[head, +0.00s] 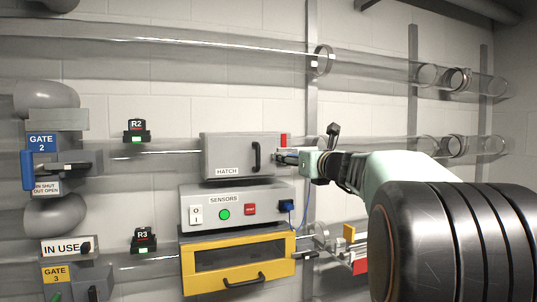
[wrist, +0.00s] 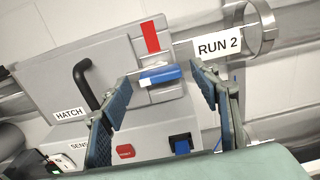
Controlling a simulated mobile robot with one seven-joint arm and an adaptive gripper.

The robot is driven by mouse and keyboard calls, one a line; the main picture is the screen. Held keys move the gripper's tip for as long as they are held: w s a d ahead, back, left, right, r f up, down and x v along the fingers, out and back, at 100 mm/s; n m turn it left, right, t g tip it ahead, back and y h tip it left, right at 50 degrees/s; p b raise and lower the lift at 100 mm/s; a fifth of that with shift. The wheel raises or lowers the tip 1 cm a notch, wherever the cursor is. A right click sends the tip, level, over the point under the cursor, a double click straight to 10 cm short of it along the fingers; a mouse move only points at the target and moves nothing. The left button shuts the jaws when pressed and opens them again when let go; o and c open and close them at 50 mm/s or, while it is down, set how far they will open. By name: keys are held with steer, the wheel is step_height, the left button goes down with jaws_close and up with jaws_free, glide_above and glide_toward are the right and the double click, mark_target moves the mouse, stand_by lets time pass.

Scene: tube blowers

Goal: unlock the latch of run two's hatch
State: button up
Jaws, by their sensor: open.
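The grey hatch box (head: 225,152) has a black handle and a HATCH label, and looks closed. In the wrist view the hatch (wrist: 60,75) fills the left side. At its right end is a latch with a blue grip (wrist: 160,76), lying roughly level below a red mark (wrist: 150,37). A RUN 2 sign (wrist: 219,46) is to its right. My gripper (wrist: 161,80) is open, with one finger either side of the blue grip. I cannot tell whether they touch it. In the head view my gripper (head: 290,157) is at the hatch's right end and mostly hides the latch.
Below the hatch is a SENSORS box (head: 265,190) with buttons and a blue plug (head: 287,206). Under it is a yellow-framed hatch (head: 240,285). A vertical post (head: 312,110) and clear tubes run near my arm. R2 (head: 136,132) shows a green light.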

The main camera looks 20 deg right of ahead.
steer(key=shift+w, duration=0.65)
steer(key=shift+c, duration=0.7)
steer(key=c, duration=1)
steer(key=n+b, duration=1.3)
steer(key=n, duration=0.4)
steer(key=shift+n, duration=0.4)
